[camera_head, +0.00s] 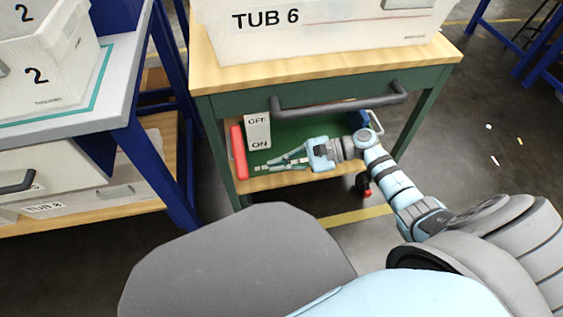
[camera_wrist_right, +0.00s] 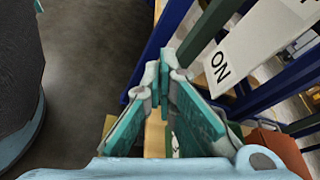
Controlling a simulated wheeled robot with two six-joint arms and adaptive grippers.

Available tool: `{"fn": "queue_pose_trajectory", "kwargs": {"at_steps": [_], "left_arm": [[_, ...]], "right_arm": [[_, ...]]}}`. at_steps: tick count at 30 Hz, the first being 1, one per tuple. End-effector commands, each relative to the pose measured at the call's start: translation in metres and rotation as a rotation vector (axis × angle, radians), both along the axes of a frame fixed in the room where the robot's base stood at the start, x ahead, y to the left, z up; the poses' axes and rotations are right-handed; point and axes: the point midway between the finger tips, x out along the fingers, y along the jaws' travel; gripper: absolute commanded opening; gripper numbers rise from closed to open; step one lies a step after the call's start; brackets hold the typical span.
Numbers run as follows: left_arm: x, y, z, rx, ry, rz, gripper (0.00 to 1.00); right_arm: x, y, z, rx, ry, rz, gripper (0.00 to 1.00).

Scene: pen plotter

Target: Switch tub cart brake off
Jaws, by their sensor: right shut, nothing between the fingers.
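The tub cart (camera_head: 330,97) has a green frame, a wooden top and a dark grey handle bar. An upright red brake lever (camera_head: 239,153) is at its left front. Just right of the lever is a white plate (camera_head: 257,131) marked OFF above and ON below; the plate (camera_wrist_right: 245,50) also shows in the right wrist view. I cannot tell which mark the lever is set to. My right gripper (camera_head: 261,169) is shut and empty, its fingertips below the plate and right of the lever, apparently apart from it. My left gripper is out of view.
A tub marked TUB 6 (camera_head: 325,30) stands on the cart's top. The handle bar (camera_head: 340,100) is above my right forearm. A blue-legged table (camera_head: 75,130) with tubs is at the left. Open dark floor (camera_head: 450,130) lies to the right.

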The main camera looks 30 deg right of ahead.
Motion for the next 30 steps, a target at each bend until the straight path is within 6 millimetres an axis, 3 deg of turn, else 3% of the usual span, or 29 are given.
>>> {"fn": "queue_pose_trajectory", "kwargs": {"at_steps": [9, 12, 16, 30], "left_arm": [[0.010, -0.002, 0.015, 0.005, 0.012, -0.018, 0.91], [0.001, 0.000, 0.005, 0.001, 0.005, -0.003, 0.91], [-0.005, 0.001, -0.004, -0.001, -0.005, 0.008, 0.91], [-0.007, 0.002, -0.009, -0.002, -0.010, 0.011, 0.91]], "right_arm": [[0.025, 0.061, -0.021, 0.004, 0.000, 0.001, 0.00], [0.016, 0.060, 0.001, -0.002, -0.001, 0.001, 0.00], [0.010, 0.062, 0.013, 0.000, 0.000, 0.000, 0.00], [0.008, 0.063, 0.017, 0.003, 0.004, 0.001, 0.00]]}}
